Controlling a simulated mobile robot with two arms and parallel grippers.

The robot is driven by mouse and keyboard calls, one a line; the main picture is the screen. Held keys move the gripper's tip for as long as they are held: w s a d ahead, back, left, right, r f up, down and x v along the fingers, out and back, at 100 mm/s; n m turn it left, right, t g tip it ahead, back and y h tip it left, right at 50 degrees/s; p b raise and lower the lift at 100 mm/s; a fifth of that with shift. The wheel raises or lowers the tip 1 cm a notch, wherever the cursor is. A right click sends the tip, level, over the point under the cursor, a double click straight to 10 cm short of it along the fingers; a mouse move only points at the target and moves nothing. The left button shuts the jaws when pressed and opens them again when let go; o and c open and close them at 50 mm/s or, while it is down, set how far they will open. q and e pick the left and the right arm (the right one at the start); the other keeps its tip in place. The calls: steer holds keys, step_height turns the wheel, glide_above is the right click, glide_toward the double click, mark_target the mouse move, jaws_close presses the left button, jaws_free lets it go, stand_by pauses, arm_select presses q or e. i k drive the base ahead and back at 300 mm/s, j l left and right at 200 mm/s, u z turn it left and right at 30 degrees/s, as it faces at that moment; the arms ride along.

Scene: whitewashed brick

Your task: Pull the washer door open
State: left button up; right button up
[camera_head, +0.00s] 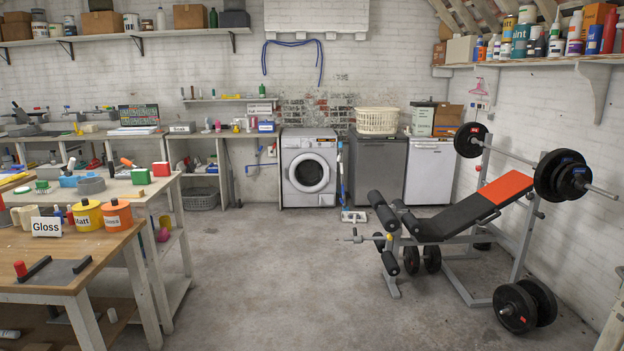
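The washer (309,147) is a white front-loader against the back wall, near the middle of the view. Its round door (309,173) has a grey rim and dark glass and looks shut. The washer is far off across the floor. Neither of my grippers shows in the head view.
Bare concrete floor (262,245) lies open towards the washer. A workbench (95,258) with paint tins stands at the left. A weight bench (455,220) with a barbell fills the right. A mop (345,185) stands just right of the washer, beside a grey appliance (380,170).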

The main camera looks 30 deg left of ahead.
mark_target(309, 177)
steer(key=i+j+u, duration=0.3)
steer(key=i+u, duration=0.15)
steer(key=i, duration=0.3)
steer(key=i+j+u, duration=0.1)
steer(key=i+u, duration=0.4)
steer(key=i, duration=4.3)
steer(key=i+z, duration=0.2)
steer(key=i, duration=0.4)
steer(key=i+j+z, duration=0.1)
steer(key=i+z, duration=0.15)
steer(key=i, duration=0.3)
steer(key=i+j+z, duration=0.2)
steer(key=i, duration=0.35)
